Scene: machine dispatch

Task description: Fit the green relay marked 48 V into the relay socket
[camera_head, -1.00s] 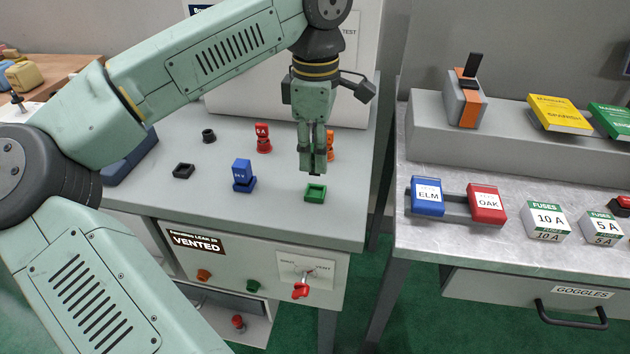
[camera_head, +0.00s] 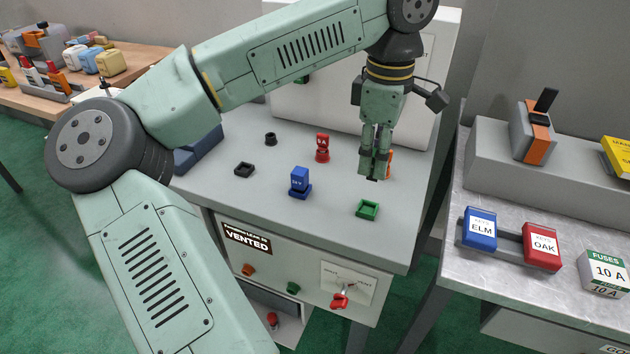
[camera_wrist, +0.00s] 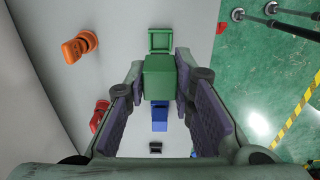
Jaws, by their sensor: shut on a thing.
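My gripper (camera_head: 374,172) points down above the grey bench, a little above and behind a green square holder (camera_head: 367,209). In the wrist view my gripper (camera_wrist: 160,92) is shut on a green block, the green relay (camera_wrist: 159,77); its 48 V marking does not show. The green holder also shows there (camera_wrist: 159,41), beyond the relay and apart from it. In the head view the fingers hide most of the relay. A black square socket (camera_head: 244,170) sits empty on the bench, left of the blue relay. No label tells which is the relay socket.
A blue relay (camera_head: 300,180) stands in a blue base left of my gripper. A red piece (camera_head: 322,148) stands behind it; an orange one (camera_wrist: 78,47) is partly hidden behind my fingers. A small black round piece (camera_head: 270,138) is at the back. A white cabinet closes the bench's rear.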

